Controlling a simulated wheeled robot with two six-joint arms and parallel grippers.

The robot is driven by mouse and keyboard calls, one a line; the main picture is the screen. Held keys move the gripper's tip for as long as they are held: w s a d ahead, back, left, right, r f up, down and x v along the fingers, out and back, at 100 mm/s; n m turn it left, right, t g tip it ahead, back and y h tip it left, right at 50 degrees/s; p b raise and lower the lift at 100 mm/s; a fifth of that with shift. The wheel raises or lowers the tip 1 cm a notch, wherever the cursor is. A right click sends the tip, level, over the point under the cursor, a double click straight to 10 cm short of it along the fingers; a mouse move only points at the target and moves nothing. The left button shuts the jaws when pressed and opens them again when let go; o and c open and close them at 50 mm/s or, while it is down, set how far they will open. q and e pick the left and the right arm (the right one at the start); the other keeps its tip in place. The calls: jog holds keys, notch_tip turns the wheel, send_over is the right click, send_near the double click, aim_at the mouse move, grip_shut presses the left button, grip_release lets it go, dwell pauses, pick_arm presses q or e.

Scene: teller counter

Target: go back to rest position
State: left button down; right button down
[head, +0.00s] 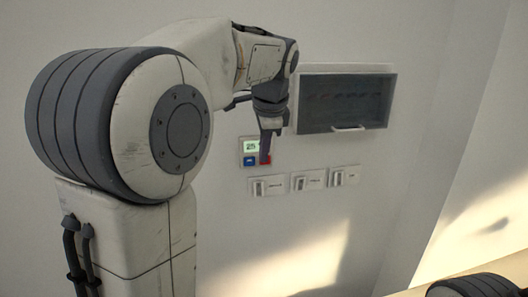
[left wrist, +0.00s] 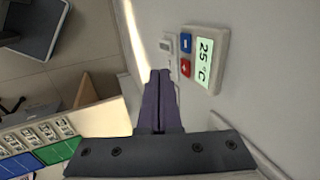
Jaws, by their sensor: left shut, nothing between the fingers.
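My left gripper (head: 265,158) hangs fingers-down at the end of my raised left arm. In the head view its tip overlaps the right part of a small wall thermostat (head: 247,145). The left wrist view shows its two dark fingers (left wrist: 160,74) shut together with nothing between them. There the thermostat (left wrist: 221,62) lies to the right of the fingertips, with a visible gap in the picture. Its lit display reads 25 °C, beside a red plus button (left wrist: 186,68) and a blue minus button (left wrist: 186,43). My right gripper is not in view.
Three white switch plates (head: 308,181) sit in a row on the wall below the thermostat. A dark wall panel (head: 346,100) with a pale handle is to the right. The left wrist view shows a counter edge (left wrist: 97,116) with banknotes (left wrist: 45,130) and tiled floor (left wrist: 60,88).

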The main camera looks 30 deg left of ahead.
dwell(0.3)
pick_arm(q)
jog(key=s+d+f+g+h+b, duration=0.1)
jog(key=s+d+f+b, duration=0.1)
jog(key=s+d+f, duration=0.35)
jog(key=s+d+f+h+b, duration=0.1)
jog(key=s+d+f+h, duration=0.15)
jog(key=d+f, duration=0.65)
jog(key=s+d+f+n+g+b, duration=0.1)
jog(key=s+d+f, duration=0.3)
jog(key=s, duration=0.5)
jog(key=s+d+f+n+g+b, duration=0.1)
jog(key=s+d+f+b, duration=0.1)
jog(key=s+d+f, duration=0.3)
jog(key=s+f, duration=0.2)
jog(key=s, duration=0.2)
jog(key=shift+s+n, duration=0.15)
jog(key=shift+n, duration=0.15)
jog(key=shift+f, duration=0.1)
